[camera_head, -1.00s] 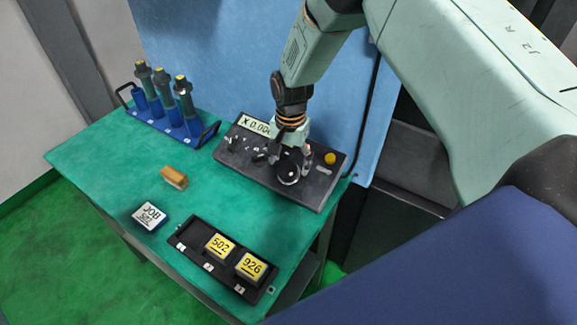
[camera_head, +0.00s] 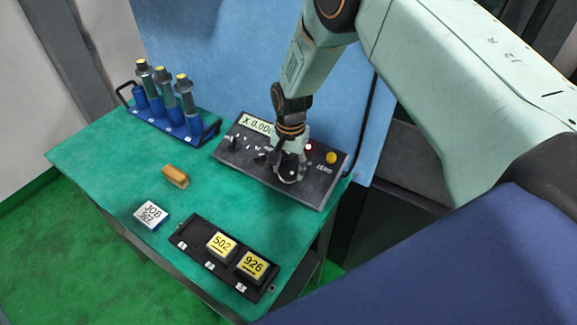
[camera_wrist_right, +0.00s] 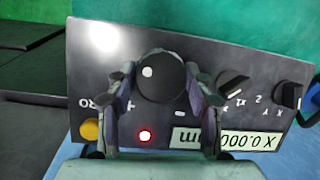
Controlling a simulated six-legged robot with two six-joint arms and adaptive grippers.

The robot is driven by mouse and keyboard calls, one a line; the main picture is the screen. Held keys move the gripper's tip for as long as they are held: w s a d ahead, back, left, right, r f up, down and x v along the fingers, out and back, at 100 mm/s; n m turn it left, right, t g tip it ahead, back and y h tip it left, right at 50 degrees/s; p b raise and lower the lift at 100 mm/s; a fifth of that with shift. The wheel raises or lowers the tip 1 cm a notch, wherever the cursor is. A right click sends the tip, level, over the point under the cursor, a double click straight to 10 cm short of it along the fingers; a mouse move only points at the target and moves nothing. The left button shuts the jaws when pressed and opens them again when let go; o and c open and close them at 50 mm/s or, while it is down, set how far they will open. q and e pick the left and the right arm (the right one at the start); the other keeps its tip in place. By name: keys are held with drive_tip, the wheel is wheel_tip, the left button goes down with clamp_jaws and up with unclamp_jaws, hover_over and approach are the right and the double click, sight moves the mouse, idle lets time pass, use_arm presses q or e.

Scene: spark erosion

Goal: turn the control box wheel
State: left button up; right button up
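The control box (camera_head: 232,158) is a dark sloped console at the back right of the green table. It has a display reading X 0.000, small knobs, a lit red lamp and a yellow button. My right gripper (camera_head: 289,172) is down at the wheel, one finger on each side. In the wrist view its fingertips (camera_wrist_right: 161,72) lie close along the wheel's edges; firm contact cannot be told. My left gripper is not in view.
A blue rack (camera_head: 180,130) with several grey-and-blue holders stands at the back left. A blue panel (camera_head: 220,60) rises behind.

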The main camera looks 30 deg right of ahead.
drive_tip(key=c, duration=0.3)
drive_tip(key=shift+c, duration=0.2)
drive_tip(key=shift+n+b, duration=0.3)
drive_tip(key=shift+n, duration=0.2)
drive_tip(key=n+b, duration=0.1)
drive_tip(key=n+g+h+b, duration=0.1)
drive_tip(key=n, duration=0.1)
drive_tip(key=shift+w+f+n+g, duration=0.1)
drive_tip(key=shift+f+n+g, duration=0.05)
drive_tip(key=shift+n+g, duration=0.15)
drive_tip(key=n+h+b, duration=0.1)
drive_tip(key=n, duration=0.2)
drive_tip(key=shift+g, duration=0.4)
drive_tip(key=shift+a+n+h+b, duration=0.1)
drive_tip(key=shift+n+h+b, duration=0.6)
drive_tip(key=shift+n, duration=1)
